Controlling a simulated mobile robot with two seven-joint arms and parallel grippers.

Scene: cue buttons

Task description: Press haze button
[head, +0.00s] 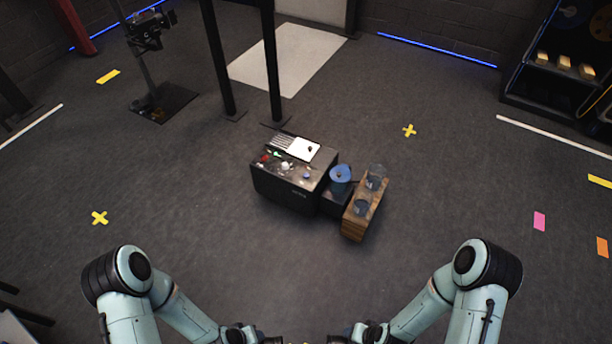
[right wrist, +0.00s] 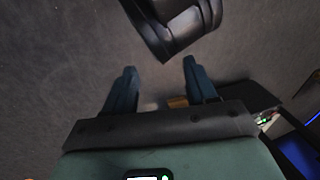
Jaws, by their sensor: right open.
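A black console (head: 285,190) stands ahead of me in the head view. Its top carries several small coloured controls, including red, green and blue ones, and a white panel (head: 304,149). They are too small to read, so I cannot tell which is the haze button. My left gripper (head: 272,340) and right gripper (head: 338,340) are at the bottom edge of the head view, well short of the console and partly cut off. In the right wrist view my right gripper (right wrist: 160,76) is open, with nothing between its fingers.
A blue round-topped object (head: 340,174) stands right of the console. Beside it a wooden box (head: 354,226) carries two clear dark containers (head: 375,177). Black posts (head: 272,75) rise behind the console. The floor between my arms and the console is clear.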

